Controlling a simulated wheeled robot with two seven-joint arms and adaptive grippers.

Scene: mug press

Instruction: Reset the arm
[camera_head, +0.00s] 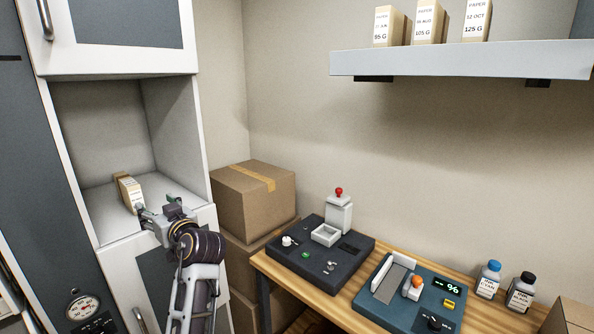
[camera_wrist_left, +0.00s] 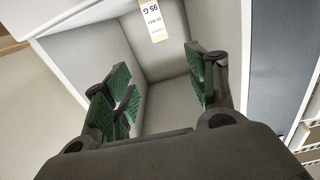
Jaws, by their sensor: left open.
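My left gripper (camera_head: 156,207) reaches toward the open cabinet compartment (camera_head: 100,115) at the left of the head view. In the left wrist view, my left gripper (camera_wrist_left: 165,90) is open, its green finger pads wide apart with nothing between them. My right gripper is not in view.
Cardboard boxes (camera_head: 253,200) are stacked right of the cabinet. A wall shelf (camera_head: 460,62) carries three labelled packets (camera_head: 430,22).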

